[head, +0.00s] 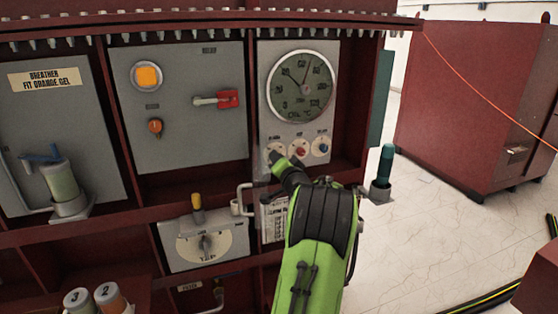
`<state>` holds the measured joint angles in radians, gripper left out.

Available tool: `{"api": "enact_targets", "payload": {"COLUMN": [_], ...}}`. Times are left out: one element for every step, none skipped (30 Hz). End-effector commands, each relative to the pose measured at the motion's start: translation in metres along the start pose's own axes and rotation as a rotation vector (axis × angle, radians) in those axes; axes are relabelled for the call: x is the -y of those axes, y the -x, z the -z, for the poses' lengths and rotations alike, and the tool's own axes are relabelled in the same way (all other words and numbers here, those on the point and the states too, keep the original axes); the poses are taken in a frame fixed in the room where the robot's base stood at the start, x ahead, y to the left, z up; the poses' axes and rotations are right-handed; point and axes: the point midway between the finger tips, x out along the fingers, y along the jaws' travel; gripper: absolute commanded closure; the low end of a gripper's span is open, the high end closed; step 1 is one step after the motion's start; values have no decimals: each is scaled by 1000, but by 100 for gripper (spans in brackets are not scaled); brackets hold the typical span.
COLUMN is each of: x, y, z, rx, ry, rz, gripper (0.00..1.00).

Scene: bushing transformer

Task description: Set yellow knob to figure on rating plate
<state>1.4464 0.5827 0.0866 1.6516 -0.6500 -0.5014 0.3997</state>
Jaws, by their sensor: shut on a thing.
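A round oil temperature gauge (300,86) sits on the right grey panel, with three small dials in a row below it. The middle dial has a red knob (300,150) and the right one a blue knob (322,147). My gripper (277,157) is at the left dial (274,147), shut on its knob. That knob is almost wholly hidden by the gripper, so its yellow colour does not show clearly. A white plate with small printed rows, seemingly the rating plate (272,219), is below. My arm covers part of it, and its figures are too small to read.
A tap dial (206,244) with a yellow handle (196,202) is at lower middle. A red switch (228,99) and an orange knob (155,126) are on the middle panel. A dark green cylinder (386,163) stands right of my arm.

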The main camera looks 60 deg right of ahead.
Motion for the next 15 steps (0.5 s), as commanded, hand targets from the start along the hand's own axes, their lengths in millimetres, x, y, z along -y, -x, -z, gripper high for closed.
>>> {"api": "enact_targets", "payload": {"x": [0, 0, 0, 0, 0, 0, 0, 0, 0, 0, 0, 0, 0, 0, 0], "y": [0, 0, 0, 0, 0, 0, 0, 0, 0, 0, 0, 0, 0, 0, 0], "z": [1, 1, 1, 1, 1, 0, 0, 0, 0, 0, 0, 0, 0, 0, 0], "rx": [-1, 0, 0, 0, 0, 0, 0, 0, 0, 0, 0, 0, 0, 0, 0], "ry": [-12, -19, -25, -29, -33, -36, -39, -40, -41, -42, -42, -42, -41, -41, -41], "rz": [-1, -1, -1, -1, -1, -1, -1, -1, -1, -1, -1, -1, -1, -1, -1], "gripper": [100, 100, 100, 100, 100, 100, 100, 100, 100, 100, 100, 100, 100, 100, 100]}}
